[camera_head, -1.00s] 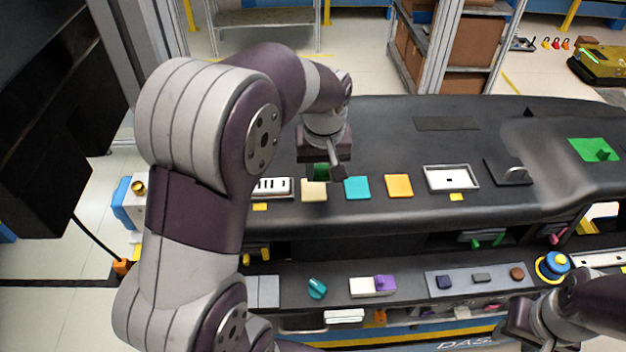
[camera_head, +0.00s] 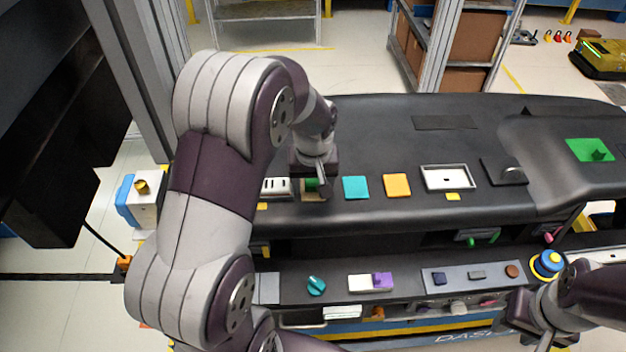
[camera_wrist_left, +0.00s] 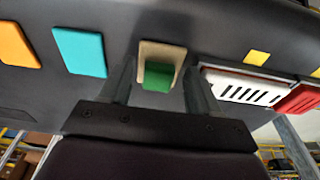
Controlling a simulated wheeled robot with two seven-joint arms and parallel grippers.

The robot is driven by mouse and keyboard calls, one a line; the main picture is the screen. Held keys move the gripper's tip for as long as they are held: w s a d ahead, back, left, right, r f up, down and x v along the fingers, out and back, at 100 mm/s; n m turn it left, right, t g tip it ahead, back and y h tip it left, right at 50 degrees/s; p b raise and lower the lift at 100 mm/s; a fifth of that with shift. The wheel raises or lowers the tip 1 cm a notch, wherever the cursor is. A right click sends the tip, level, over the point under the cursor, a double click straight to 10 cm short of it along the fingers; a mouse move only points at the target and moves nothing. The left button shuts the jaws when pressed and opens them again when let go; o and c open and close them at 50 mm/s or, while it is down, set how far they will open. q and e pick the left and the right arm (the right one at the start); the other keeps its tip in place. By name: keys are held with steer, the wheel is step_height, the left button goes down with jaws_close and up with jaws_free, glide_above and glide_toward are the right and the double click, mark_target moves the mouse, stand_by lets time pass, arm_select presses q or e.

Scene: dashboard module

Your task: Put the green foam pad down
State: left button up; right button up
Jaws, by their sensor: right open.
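The green foam pad (camera_wrist_left: 158,75) is a small block at the beige square (camera_wrist_left: 162,50) on the dashboard, seen in the left wrist view. In the head view the green pad (camera_head: 311,184) shows partly behind my left gripper (camera_head: 322,188). My left gripper (camera_wrist_left: 159,78) has its two fingers apart, one on each side of the green pad, with a visible gap on both sides. Whether the pad rests fully on the beige square is hard to tell. My right gripper (camera_head: 527,318) is open and empty at the lower right.
A teal square (camera_head: 356,187) and an orange square (camera_head: 397,185) lie to the right of the beige one. A white slotted vent (camera_head: 276,187) is close on its left. A white-framed tray (camera_head: 447,178) stands further right.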

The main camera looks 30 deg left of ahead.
arm_select(q)
steer(key=shift+r, duration=0.2)
step_height(320, 180, up, 11)
steer(key=s+d, duration=0.1)
steer(key=s, duration=0.1)
steer(key=s+d+f+m, duration=0.6)
steer(key=s+f, duration=0.4)
steer(key=shift+s+d+f+h, duration=0.2)
steer(key=shift+s+d+h, duration=0.1)
steer(key=shift+h, duration=0.1)
